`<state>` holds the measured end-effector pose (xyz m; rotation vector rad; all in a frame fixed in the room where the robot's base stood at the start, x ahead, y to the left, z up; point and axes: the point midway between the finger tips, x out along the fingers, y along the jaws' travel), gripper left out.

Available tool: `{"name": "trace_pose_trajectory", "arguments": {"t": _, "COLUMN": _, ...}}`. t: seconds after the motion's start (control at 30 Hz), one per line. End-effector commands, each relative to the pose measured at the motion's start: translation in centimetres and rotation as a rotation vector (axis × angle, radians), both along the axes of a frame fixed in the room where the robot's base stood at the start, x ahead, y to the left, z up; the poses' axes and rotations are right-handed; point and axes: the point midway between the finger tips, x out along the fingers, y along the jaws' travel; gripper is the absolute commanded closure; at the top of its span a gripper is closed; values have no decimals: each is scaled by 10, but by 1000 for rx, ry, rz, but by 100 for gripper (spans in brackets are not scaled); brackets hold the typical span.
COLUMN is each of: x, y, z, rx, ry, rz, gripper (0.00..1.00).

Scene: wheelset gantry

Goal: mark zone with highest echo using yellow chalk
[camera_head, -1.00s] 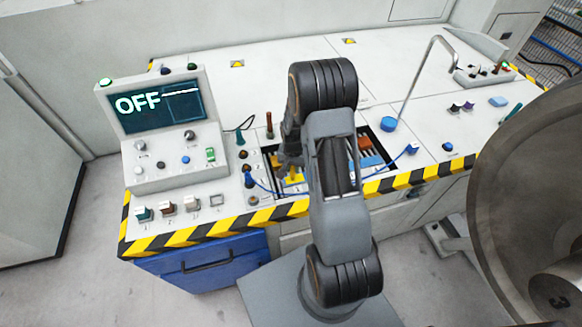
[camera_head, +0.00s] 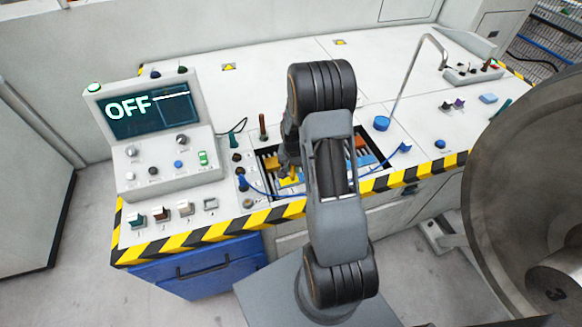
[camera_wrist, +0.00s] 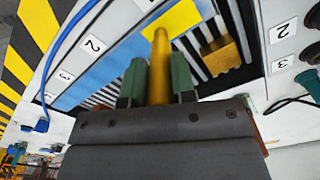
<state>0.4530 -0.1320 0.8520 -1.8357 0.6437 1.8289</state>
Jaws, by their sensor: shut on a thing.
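My gripper (camera_wrist: 158,80) is shut on a yellow chalk stick (camera_wrist: 160,68), with its green fingers on either side of it in the wrist view. The chalk points at a slotted recess in the bench, close to a yellow piece (camera_wrist: 173,30). I cannot tell whether they touch. In the head view my arm covers most of the recess, and a yellow thing (camera_head: 290,178) shows beside the gripper. The instrument screen (camera_head: 150,112) reads OFF. The large metal wheel (camera_head: 530,190) is at the right, with a 3 on its hub part.
The bench (camera_head: 255,95) has a yellow and black striped edge (camera_head: 185,240). A blue cable (camera_head: 268,192) runs near the recess. A thin bent metal rod (camera_head: 405,80) and a blue round knob (camera_head: 382,123) stand right of my arm. The back of the bench is mostly clear.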

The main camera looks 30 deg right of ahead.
Motion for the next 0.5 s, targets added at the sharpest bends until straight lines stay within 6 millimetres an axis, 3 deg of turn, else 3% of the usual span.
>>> {"name": "trace_pose_trajectory", "arguments": {"t": 0.5, "x": -2, "y": -7, "z": 1, "rx": 0, "ry": 2, "rz": 2, "gripper": 94}}
